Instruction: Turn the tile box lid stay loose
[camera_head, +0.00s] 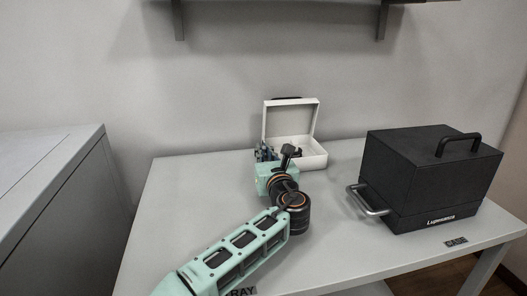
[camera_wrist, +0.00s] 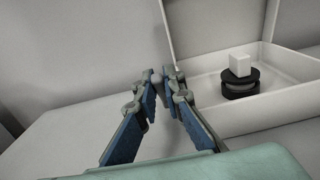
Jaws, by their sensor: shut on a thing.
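The white tile box (camera_head: 314,161) stands at the back of the table with its lid (camera_head: 291,118) raised upright. In the wrist view the box (camera_wrist: 258,118) is at the right, and its lid (camera_wrist: 215,28) rises behind. My gripper (camera_head: 264,151) is at the box's left side. In the wrist view its blue-padded fingers (camera_wrist: 160,78) converge at the box's left edge, by the lid's lower side. They are shut on a small part there, which I take to be the lid stay; the fingertips mostly hide it.
Inside the box are dark round pieces (camera_wrist: 239,86) with a white cube (camera_wrist: 239,64) on top. A large black case (camera_head: 425,180) with a metal handle (camera_head: 366,201) stands at the right of the table (camera_head: 180,215). A shelf hangs above. The table's left part is clear.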

